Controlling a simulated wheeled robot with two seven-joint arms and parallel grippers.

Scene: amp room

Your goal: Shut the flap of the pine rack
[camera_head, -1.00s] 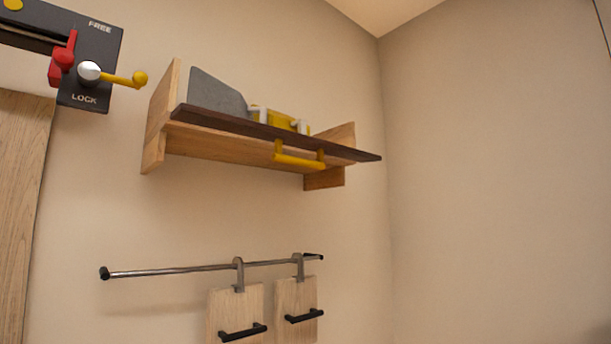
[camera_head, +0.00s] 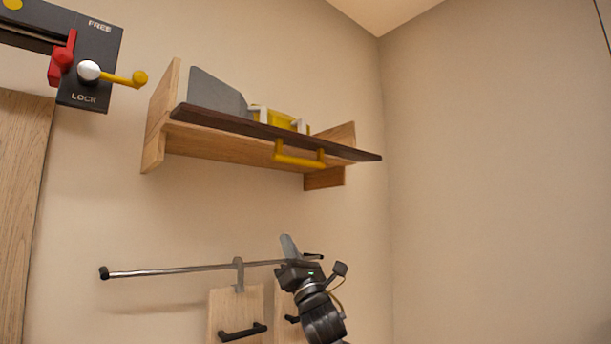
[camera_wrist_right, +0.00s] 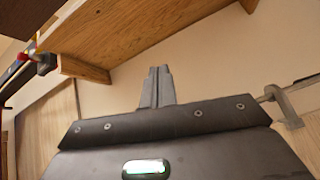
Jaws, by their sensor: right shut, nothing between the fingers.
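The pine rack (camera_head: 155,125) hangs on the wall, with light wood ends and base. Its dark brown flap (camera_head: 260,130) juts out toward me, lowered about level, and a yellow handle (camera_head: 298,158) hangs at its front. In the right wrist view the rack's wooden underside (camera_wrist_right: 130,28) shows at the top; I cannot make out the handle there. My right gripper (camera_head: 288,245) is below the rack and handle, pointing up, apart from both. Its fingers (camera_wrist_right: 157,85) are together and empty. My left gripper is in neither view.
A grey panel (camera_head: 215,92) and yellow items (camera_head: 275,117) sit in the rack. Below runs a metal rail (camera_head: 185,270) with hanging wooden boards (camera_head: 225,305), partly behind my right arm. A FREE/LOCK latch (camera_head: 90,60) is upper left. The right wall area is clear.

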